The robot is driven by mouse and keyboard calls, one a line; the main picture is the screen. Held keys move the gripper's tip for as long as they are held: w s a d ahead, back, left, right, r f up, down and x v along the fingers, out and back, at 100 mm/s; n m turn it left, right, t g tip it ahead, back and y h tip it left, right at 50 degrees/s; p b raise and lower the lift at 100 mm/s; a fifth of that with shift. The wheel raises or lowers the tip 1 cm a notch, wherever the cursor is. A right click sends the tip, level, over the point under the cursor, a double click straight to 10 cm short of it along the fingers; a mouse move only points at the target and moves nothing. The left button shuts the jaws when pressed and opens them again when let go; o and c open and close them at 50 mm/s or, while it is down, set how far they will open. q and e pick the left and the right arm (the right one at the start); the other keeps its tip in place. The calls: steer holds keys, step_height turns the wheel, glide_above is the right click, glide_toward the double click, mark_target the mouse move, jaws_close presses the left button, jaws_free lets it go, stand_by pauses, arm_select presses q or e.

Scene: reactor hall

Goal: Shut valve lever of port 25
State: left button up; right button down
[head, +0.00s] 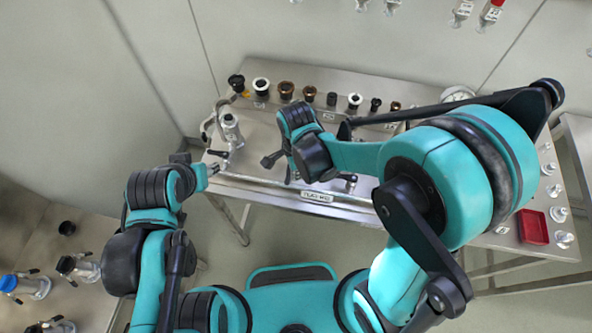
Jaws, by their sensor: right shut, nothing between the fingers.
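Small valves with black levers stand on the steel bench. One black lever (217,153) is at the bench's left end, below a steel cylinder fitting (231,128). Another small valve (350,180) shows at the front edge, partly behind my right arm. The port numbers are too small to read, so I cannot tell which is port 25. My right gripper (271,160) is shut and empty above the front left of the bench, right of the left-end lever and apart from it. My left gripper (212,170) is near the bench's front left corner, just below that lever; its fingers are unclear.
A row of black, white and brown knobs (286,91) lines the back of the steel bench (330,75). A red tray (533,227) and several metal fittings (558,214) are at the right. A side bench (75,215) holds blue- and black-topped fittings at lower left.

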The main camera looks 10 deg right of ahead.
mark_target(285, 182)
steer(key=shift+f+b, duration=1.5)
steer(key=shift+f, duration=0.85)
steer(key=shift+a+r+p, duration=0.15)
steer(key=shift+a+p, duration=0.2)
steer(key=shift+a, duration=0.65)
steer(key=shift+w+a, duration=0.15)
steer(key=shift+a, duration=0.55)
steer(key=shift+w+a+p, duration=0.3)
steer(key=shift+w+a, duration=0.1)
steer(key=shift+a, duration=0.2)
steer(key=shift+w+a+b, duration=0.3)
steer(key=shift+w+a, duration=0.45)
steer(key=shift+w, duration=0.3)
steer(key=shift+w+a, duration=0.2)
steer(key=shift+w, duration=0.35)
steer(key=shift+s+d+b, duration=0.15)
steer(key=shift+s+b, duration=0.15)
steer(key=shift+s, duration=0.35)
step_height(285, 182, up, 7)
steer(key=p, duration=0.4)
steer(key=shift+p, duration=0.4)
